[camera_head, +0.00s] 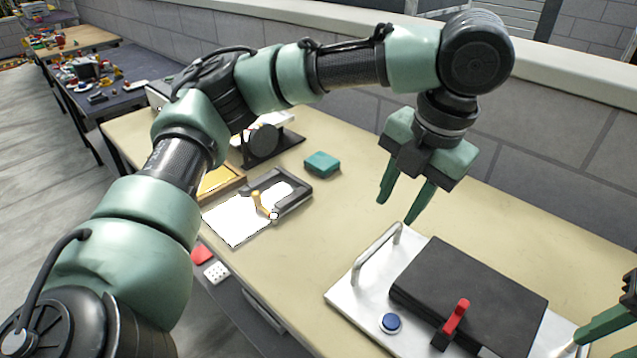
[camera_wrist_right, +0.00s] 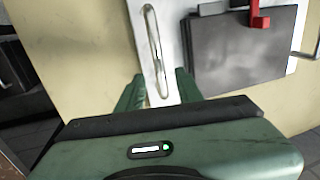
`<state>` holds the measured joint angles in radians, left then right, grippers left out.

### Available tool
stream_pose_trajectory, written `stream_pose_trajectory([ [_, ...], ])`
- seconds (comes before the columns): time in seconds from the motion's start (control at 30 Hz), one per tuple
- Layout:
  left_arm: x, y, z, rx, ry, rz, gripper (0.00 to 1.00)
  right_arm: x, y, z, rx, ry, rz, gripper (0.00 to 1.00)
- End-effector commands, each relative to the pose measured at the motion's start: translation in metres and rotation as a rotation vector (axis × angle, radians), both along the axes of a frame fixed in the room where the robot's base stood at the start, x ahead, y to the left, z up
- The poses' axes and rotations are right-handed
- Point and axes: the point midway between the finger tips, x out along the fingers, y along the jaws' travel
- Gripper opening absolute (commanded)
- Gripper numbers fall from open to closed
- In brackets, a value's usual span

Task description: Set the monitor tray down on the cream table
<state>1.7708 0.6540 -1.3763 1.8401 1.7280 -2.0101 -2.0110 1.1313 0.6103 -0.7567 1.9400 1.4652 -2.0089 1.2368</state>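The monitor tray (camera_head: 345,290) is a pale metal tray at the lower right of the head view, over the cream table (camera_head: 480,210), and looks flat on it. It carries a black slab (camera_head: 470,290), a red clamp (camera_head: 455,318) and a blue knob (camera_head: 391,322). Its near-left handle (camera_head: 375,252) is free. My left gripper (camera_head: 398,210) is open and empty, above and behind that handle. My right gripper (camera_head: 580,345) is partly cut off at the right edge. In the right wrist view its fingers (camera_wrist_right: 158,90) stand apart, with a tray handle (camera_wrist_right: 152,45) between them.
A white board with a black clip (camera_head: 240,215), a teal block (camera_head: 322,164) and a black stand (camera_head: 265,145) sit further left on the table. A low wall (camera_head: 540,120) runs behind it. Bare tabletop lies between the board and the tray.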

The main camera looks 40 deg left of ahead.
Motion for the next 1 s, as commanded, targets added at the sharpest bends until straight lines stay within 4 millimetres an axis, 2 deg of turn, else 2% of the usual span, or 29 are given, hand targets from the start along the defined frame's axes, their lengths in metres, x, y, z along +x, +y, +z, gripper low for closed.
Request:
stream_pose_trajectory([
  [0.03,0.000,0.000,0.000,0.000,0.000,0.000,0.36,0.001,-0.003,0.013,-0.002,-0.007,-0.002,0.36],
  [0.2,0.000,0.000,0.000,0.000,0.000,0.000,0.36,0.000,-0.009,0.045,-0.001,-0.004,-0.002,0.36],
  [0.4,0.000,0.000,0.000,0.000,0.000,0.000,0.36,-0.001,-0.013,0.065,-0.001,0.000,-0.001,0.36],
  [1.0,0.000,0.000,0.000,0.000,0.000,0.000,0.36,-0.001,-0.014,0.068,0.000,0.001,0.000,0.36],
])
